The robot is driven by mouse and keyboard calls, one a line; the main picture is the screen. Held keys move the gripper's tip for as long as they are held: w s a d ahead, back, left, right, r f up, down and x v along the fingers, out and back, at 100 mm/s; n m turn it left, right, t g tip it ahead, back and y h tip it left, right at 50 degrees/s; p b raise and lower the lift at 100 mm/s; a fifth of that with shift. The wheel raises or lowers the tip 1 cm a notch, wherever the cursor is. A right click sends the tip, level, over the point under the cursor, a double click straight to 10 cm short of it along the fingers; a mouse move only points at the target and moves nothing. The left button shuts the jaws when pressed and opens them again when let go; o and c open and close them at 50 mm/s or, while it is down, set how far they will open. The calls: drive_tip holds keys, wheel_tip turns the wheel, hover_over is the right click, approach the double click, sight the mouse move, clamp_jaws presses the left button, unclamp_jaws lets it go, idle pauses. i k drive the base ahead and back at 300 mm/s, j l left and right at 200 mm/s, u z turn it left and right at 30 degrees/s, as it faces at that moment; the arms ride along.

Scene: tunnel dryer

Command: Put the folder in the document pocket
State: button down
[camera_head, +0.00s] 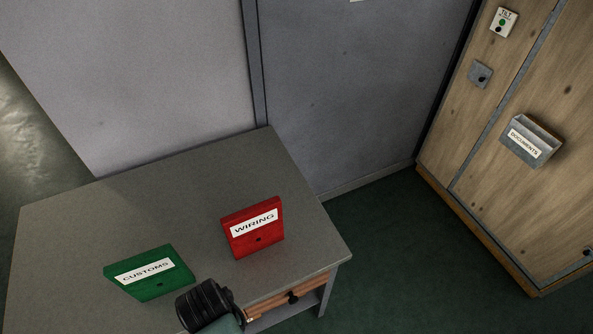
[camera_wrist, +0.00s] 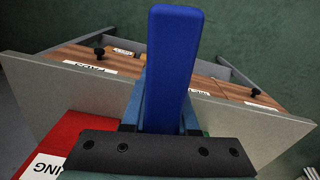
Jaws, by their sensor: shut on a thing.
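The document pocket (camera_head: 533,140) is a grey open-topped box labelled DOCUMENTS, fixed to a wooden cabinet door at the right of the head view. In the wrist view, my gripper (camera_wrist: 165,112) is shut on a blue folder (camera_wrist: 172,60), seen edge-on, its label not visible. The held folder is by the desk's drawer side, far from the pocket. The red folder also shows at the lower left of the wrist view (camera_wrist: 75,128).
Wooden drawers with black knobs (camera_head: 292,297) sit under the desk top. Green floor (camera_head: 400,260) lies clear between desk and cabinet. A switch plate (camera_head: 503,22) and a small grey fitting (camera_head: 480,74) are on the cabinet. Grey wall panels (camera_head: 350,90) stand behind the desk.

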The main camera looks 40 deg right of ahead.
sight(520, 151)
drive_tip(key=z, duration=1.15)
drive_tip(key=i+l+z, duration=0.15)
drive_tip(key=z, duration=0.3)
drive_tip(key=i+l+z, duration=0.1)
drive_tip(key=z, duration=0.4)
drive_tip(key=i+z, duration=0.2)
drive_tip(key=z, duration=0.25)
drive_tip(key=i+j+z, duration=0.1)
drive_tip(key=i+z, duration=0.3)
drive_tip(key=i+j+z, duration=0.25)
drive_tip(key=i+z, duration=0.15)
drive_tip(key=i+j+z, duration=0.4)
drive_tip(key=k+l, duration=0.05)
